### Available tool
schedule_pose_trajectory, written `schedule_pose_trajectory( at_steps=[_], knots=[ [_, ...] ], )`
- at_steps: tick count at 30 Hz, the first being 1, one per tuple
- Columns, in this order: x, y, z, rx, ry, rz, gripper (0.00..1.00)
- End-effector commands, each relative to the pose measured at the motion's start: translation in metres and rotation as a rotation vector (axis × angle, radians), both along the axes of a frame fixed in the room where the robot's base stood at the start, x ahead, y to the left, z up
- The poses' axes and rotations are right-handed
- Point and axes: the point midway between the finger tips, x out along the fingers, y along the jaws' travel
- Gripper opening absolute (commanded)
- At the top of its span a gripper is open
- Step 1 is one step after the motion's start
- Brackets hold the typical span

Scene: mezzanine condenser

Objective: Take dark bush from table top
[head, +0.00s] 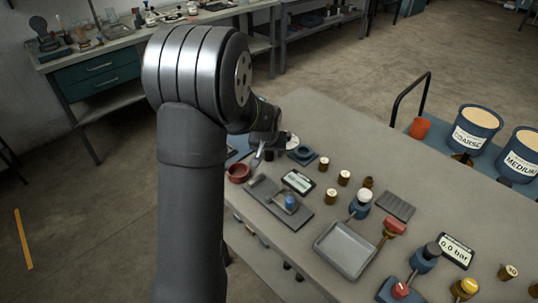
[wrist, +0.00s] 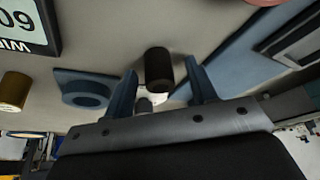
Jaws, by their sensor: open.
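The dark bush (wrist: 158,68), a near-black cylinder, shows in the middle of the wrist view. My gripper (wrist: 163,72) is open, with its two blue fingers on either side of the bush and visible gaps between. The bush is not clamped. In the head view my gripper (head: 262,150) is low over the far left part of the table top (head: 345,130). There the bush cannot be told apart clearly from the gripper.
A blue block with a round hole (wrist: 85,88) and a brass bush (wrist: 14,90) stand to the left in the wrist view. In the head view a red bowl (head: 238,172), a display (head: 298,182) and a grey tray (head: 345,249) are on the table. The table's back is clear.

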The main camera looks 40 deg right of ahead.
Motion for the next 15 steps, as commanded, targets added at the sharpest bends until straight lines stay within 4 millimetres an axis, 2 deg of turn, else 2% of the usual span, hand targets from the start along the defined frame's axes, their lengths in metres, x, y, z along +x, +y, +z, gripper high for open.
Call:
schedule_pose_trajectory(
  at_steps=[5, 12, 13, 15],
  knots=[
    [0.0001, 0.0000, -0.0001, 0.000, 0.000, 0.000, 0.52],
    [0.0000, 0.0002, 0.0001, 0.000, 0.000, 0.000, 0.07],
    [-0.0001, 0.0002, 0.0000, 0.001, 0.001, 0.000, 0.03],
    [0.0000, 0.0001, 0.0002, 0.000, 0.000, 0.000, 0.03]
  ],
)
